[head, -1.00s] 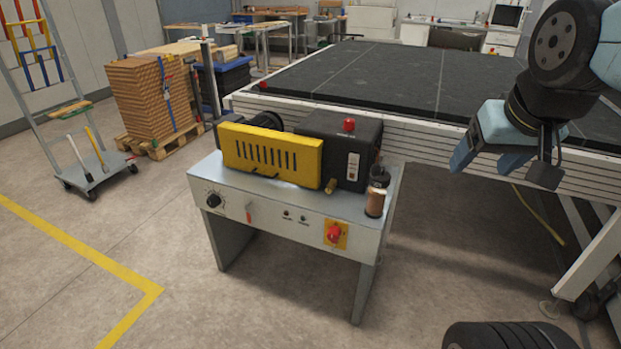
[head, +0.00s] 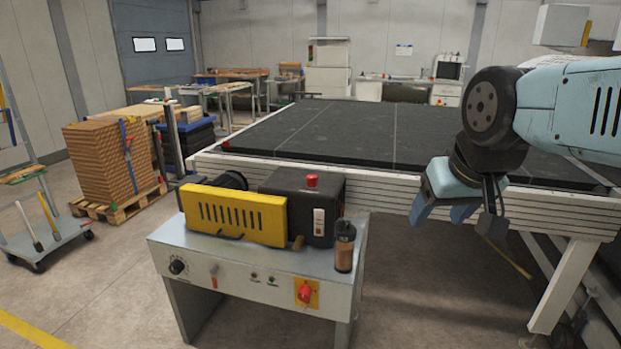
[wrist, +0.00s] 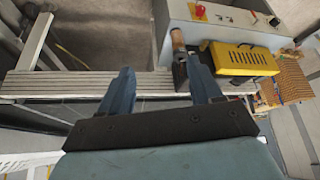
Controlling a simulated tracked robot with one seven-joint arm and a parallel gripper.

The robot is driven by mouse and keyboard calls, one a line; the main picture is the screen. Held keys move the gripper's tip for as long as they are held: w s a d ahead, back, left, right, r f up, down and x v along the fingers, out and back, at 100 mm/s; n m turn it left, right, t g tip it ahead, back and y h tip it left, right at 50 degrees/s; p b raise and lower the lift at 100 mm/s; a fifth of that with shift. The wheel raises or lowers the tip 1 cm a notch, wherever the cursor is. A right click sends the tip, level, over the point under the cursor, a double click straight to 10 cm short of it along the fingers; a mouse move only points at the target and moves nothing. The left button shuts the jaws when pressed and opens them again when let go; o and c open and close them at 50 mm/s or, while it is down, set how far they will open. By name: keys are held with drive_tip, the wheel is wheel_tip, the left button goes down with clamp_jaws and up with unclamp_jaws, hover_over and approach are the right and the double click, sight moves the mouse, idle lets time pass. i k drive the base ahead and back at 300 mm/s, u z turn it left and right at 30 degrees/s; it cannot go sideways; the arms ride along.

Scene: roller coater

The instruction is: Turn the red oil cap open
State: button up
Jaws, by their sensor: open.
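A small red cap (head: 312,181) stands on top of the black housing (head: 330,205) of the roller coater (head: 255,262), in the head view. I take it for the oil cap. My gripper (head: 440,217) is to the right of the machine, in front of the large table's edge, with its fingers pointing down. It is open, empty and apart from the cap. In the wrist view my open fingers (wrist: 161,72) show, the right one close to the bottle in the picture. I cannot make out the red cap there; it may be hidden behind that finger.
A brown bottle (head: 344,248) stands at the machine's right end. A yellow guard (head: 235,214) lies left of the housing. A red switch (head: 304,292) is on the front panel. The large black-topped table (head: 330,135) stands behind. Floor is open at the front left.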

sight(312, 180)
drive_tip(key=k, duration=1.25)
drive_tip(key=z, duration=0.25)
drive_tip(key=i, duration=2.05)
drive_tip(key=u, duration=0.65)
drive_tip(key=k, duration=0.7)
drive_tip(key=u, duration=0.2)
drive_tip(key=i, duration=0.55)
